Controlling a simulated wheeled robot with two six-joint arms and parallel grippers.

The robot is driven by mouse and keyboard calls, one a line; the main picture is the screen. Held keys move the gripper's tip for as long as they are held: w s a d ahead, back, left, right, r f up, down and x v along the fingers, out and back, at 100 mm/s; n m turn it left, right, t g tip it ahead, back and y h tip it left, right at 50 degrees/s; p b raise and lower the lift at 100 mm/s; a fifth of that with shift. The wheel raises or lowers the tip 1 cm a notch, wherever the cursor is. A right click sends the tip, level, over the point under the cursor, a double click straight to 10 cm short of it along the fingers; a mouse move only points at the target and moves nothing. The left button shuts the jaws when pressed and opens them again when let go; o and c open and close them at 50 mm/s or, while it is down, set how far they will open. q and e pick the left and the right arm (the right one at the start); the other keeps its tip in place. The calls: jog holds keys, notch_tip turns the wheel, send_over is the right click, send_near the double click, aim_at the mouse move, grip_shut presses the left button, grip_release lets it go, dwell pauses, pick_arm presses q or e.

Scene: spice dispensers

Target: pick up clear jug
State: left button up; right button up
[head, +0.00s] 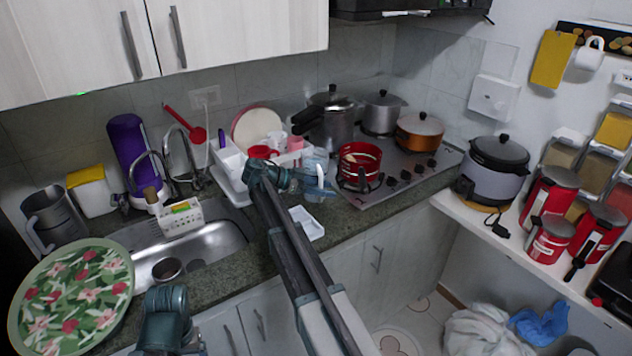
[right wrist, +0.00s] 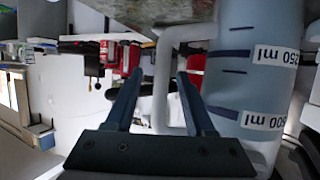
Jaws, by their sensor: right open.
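The clear jug (head: 316,161) stands upright on the counter, left of the stove, partly hidden behind my right gripper. It fills the right of the right wrist view (right wrist: 250,75), with blue bands and "250 ml" and "500 ml" marks. Its pale handle (right wrist: 162,85) shows between the fingers of my right gripper (right wrist: 157,82). That gripper (head: 312,182) is open, and its fingers are on either side of the handle in the picture; I cannot tell whether they touch it. My left gripper (head: 166,318) is low in the head view, near the sink's front edge; its jaws are unclear.
A red pot (head: 359,162) is close to the jug's right on the stove (head: 400,180). A white dish rack (head: 232,178) is to the left. A small white tray (head: 305,222) lies in front of the jug. The sink (head: 205,245) is farther left.

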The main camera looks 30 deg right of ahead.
jog(key=shift+x, duration=0.95)
jog(key=shift+a, duration=0.1)
grip_shut()
dwell(0.5)
